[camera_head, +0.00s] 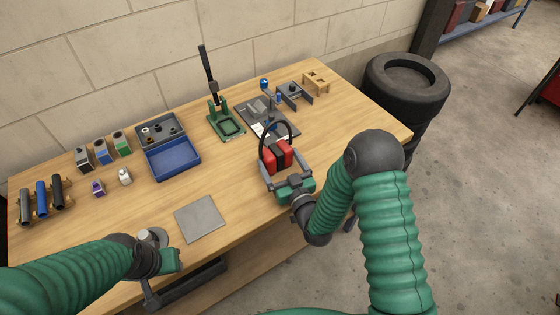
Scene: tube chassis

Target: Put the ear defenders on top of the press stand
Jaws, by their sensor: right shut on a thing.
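The ear defenders (270,158), red cups with a black headband, are in my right gripper (283,172) near the front right of the table. Its fingers are on either side of the cups and shut on them, and the band stands up above. I cannot tell whether the cups touch the table. The green press stand (227,125), with a tall black lever, stands behind and to the left of them, apart from the gripper. My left gripper (163,260) is low at the table's front edge, away from both. I cannot make out its fingers.
A grey fixture plate (283,124) with small parts lies just behind the ear defenders, right of the press stand. A blue tray (173,160) stands left of the stand. A flat grey plate (201,219) lies at the front. Bare wood lies between it and the stand.

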